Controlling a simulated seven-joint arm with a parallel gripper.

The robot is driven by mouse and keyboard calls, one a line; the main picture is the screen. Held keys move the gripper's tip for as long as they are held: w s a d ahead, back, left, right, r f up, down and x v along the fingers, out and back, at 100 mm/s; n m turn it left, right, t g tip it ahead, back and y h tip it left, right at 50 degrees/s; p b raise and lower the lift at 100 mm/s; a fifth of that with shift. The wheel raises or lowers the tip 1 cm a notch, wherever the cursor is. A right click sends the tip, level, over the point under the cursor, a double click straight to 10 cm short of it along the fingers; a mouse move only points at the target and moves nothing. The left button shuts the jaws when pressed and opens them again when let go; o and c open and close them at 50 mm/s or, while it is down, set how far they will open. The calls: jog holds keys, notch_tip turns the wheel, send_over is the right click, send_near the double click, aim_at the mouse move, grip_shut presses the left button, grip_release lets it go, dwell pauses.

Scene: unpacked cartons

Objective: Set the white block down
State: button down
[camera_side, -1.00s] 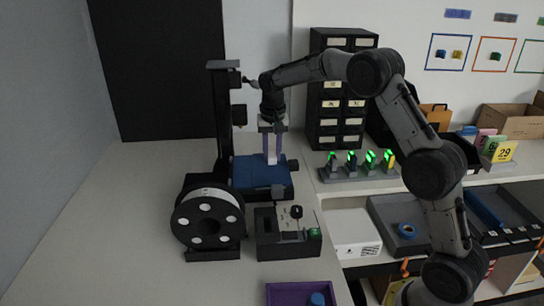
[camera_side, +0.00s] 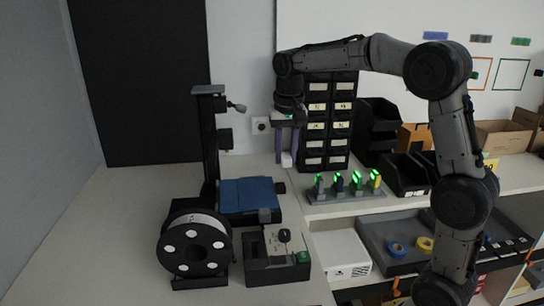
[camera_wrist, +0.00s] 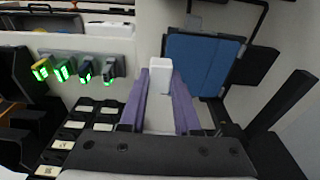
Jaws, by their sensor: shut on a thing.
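My gripper (camera_side: 286,150) has two purple fingers, shut on the white block (camera_side: 286,161). In the side view the block hangs upright at the fingertips, up and right of the blue plate (camera_side: 250,194), in front of the black drawer cabinet. It appears to be held in the air, clear of the plate. In the wrist view the white block (camera_wrist: 160,76) sits between the ends of the purple fingers of my gripper (camera_wrist: 160,88). The blue plate (camera_wrist: 203,62) lies to its right there, apart from it. The block's underside is hidden in the wrist view.
A black upright frame (camera_side: 208,140) rises behind the plate's left side. A black spool (camera_side: 194,247) and a box with a knob (camera_side: 277,255) stand in front. Green-lit holders (camera_side: 347,188) and the drawer cabinet (camera_side: 341,112) are at right. The left tabletop is bare.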

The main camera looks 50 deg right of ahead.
jog(key=s+a+f+n+y, duration=0.1)
jog(key=s+a+f+n, duration=0.1)
jog(key=s+a+n, duration=0.6)
jog(key=s+a+f+n, duration=0.25)
jog(key=s+a, duration=0.25)
jog(key=s, duration=0.6)
jog(key=s+a+f+n+y, duration=0.1)
jog(key=s+a+n, duration=0.55)
jog(key=s, duration=0.35)
jog(key=w+a+f, duration=0.2)
jog(key=w+f, duration=0.1)
jog(key=w+a+f, duration=0.2)
jog(key=w+f, duration=0.1)
jog(key=w, duration=0.1)
jog(key=w+a+f, duration=0.3)
jog(key=shift+w, duration=0.3)
jog(key=shift+w+a+f, duration=0.3)
jog(key=shift+w+f, duration=0.05)
jog(key=shift+f, duration=0.05)
jog(key=shift+w+a+f, duration=0.15)
jog(key=shift+f, duration=1.6)
jog(key=shift+f, duration=0.1)
